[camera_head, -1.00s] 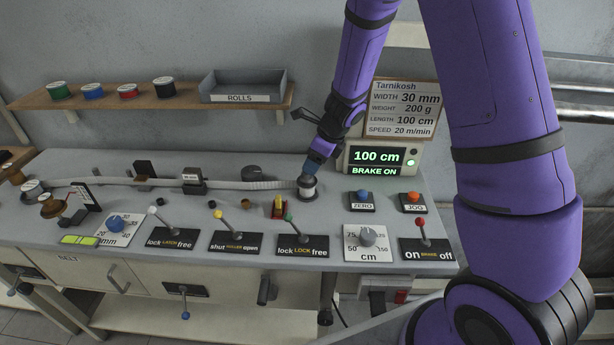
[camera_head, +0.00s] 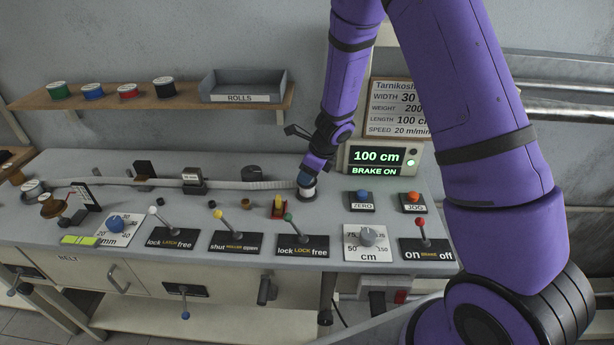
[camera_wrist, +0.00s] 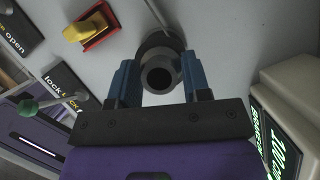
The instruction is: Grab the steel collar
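The steel collar (camera_wrist: 160,74) shows in the wrist view as a grey ring with a dark bore, standing on a darker round base. In the head view its lower part (camera_head: 308,192) shows at the right end of the pale strip. My gripper (camera_wrist: 160,72) comes down over it from above, one blue finger on each side. The fingers are spread apart and look very near its sides; I cannot tell whether they touch. In the head view my gripper (camera_head: 306,180) hides the collar's top.
A red and yellow switch (camera_head: 279,207) and a green-knobbed lever (camera_head: 290,222) stand in front of the collar. The display box (camera_head: 376,159) reads 100 cm, BRAKE ON. ZERO (camera_head: 362,196) and JOG (camera_head: 414,199) buttons are to the right. The strip (camera_head: 230,184) runs left.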

